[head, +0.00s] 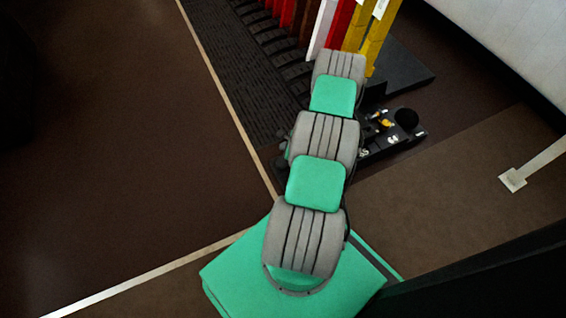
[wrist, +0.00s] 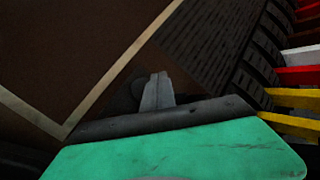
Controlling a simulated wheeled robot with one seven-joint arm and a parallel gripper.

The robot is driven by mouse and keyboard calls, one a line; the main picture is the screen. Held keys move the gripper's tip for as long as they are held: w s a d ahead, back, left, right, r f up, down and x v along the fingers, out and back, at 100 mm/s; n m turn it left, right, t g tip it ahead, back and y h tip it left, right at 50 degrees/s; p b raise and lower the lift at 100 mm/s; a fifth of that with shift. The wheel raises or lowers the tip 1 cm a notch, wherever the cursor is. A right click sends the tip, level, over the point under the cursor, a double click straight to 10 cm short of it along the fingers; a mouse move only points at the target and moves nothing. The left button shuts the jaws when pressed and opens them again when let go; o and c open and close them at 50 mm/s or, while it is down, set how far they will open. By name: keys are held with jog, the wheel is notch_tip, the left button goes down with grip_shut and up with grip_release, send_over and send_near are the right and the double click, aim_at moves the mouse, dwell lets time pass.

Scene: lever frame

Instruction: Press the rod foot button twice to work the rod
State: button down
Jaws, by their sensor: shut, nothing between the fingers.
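My gripper (wrist: 157,88) shows in the wrist view with its two grey fingers together and nothing between them. In the head view my own arm hides it. A dark rounded shape (wrist: 139,90) lies just left of the fingertips in the wrist view. It may be the rod foot button, but it is too dark to be sure, and I cannot tell whether the fingers touch it.
Red, white and yellow levers (head: 340,25) stand in a row at the top of the head view, beside a dark ribbed plate (head: 225,65). They also show at the right of the wrist view (wrist: 300,75). Brown floor (head: 110,150) at left is clear.

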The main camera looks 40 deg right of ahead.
jog(key=b, duration=0.6)
send_near(282, 161)
jog(key=w+f, duration=0.2)
jog(key=w, duration=0.1)
jog(key=w+f, duration=0.1)
jog(key=w, duration=0.1)
jog(key=shift+d+f, duration=0.25)
jog(key=shift+d, duration=0.05)
jog(key=shift+s, duration=0.1)
dwell(0.8)
jog(key=shift+f+b, duration=0.4)
jog(key=shift+f+b, duration=0.55)
jog(key=shift+f, duration=0.3)
dwell(0.7)
jog(key=shift+r+p, duration=0.95)
jog(key=shift+r, duration=0.3)
notch_tip(282, 161, up, 5)
jog(key=p, duration=0.4)
